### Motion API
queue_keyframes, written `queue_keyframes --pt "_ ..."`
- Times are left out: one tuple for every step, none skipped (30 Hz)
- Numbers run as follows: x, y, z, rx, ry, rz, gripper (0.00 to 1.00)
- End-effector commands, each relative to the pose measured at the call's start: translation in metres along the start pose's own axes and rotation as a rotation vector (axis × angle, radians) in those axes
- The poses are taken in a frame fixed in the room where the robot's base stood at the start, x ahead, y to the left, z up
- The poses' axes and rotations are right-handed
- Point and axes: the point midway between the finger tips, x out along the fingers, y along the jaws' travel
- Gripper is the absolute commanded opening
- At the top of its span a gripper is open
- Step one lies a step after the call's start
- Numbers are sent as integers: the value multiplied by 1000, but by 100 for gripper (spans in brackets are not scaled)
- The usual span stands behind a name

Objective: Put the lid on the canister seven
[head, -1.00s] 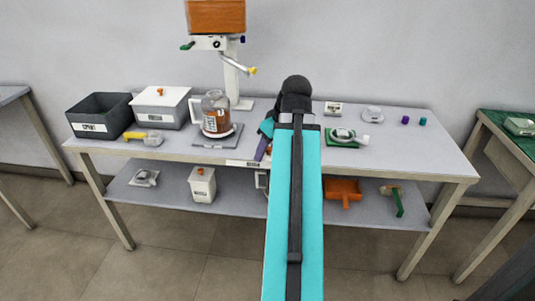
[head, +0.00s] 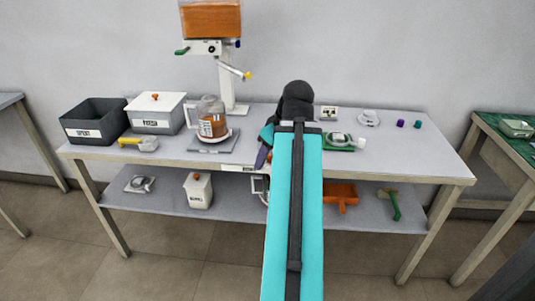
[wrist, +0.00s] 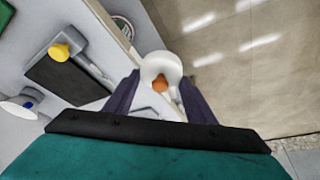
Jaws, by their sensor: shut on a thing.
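In the wrist view my gripper (wrist: 158,98) is shut on a round white lid (wrist: 164,64), with its orange knob (wrist: 160,84) between the purple fingers. In the head view my gripper (head: 262,157) is near the table's front edge, right of a clear canister (head: 211,108) with brown contents. That canister stands upright on a plate below the pump's spout, and its top looks uncovered. Its label is too small to read, so I cannot tell whether it is canister seven. My arm hides part of the tabletop.
The lower shelf holds a white lidded canister (head: 198,193).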

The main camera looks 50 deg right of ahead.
Motion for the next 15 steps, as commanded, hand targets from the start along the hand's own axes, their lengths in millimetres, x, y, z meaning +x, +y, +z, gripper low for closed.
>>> queue_keyframes --pt "0 -1 -2 -1 0 0 29" --pt "1 -2 -3 -2 -1 -1 29" --pt "2 -3 -5 -3 -1 -1 29" --pt "2 -5 -7 -3 -2 -2 29" --pt "3 -6 -9 -3 -3 -2 29" --pt "4 -9 -12 -4 -4 -3 29" --pt "5 -12 -16 -5 -5 -4 29" --pt "7 -14 -20 -6 -6 -5 29" --pt "8 -18 -25 -7 -8 -6 29" --pt "10 -22 -29 -8 -9 -7 29" --pt "11 -26 -34 -9 -11 -7 29" --pt "14 -31 -40 -10 -13 -8 29" --pt "15 -35 -45 -11 -15 -8 29" --pt "17 -40 -50 -12 -16 -9 29" --pt "19 -46 -57 -13 -18 -10 29"
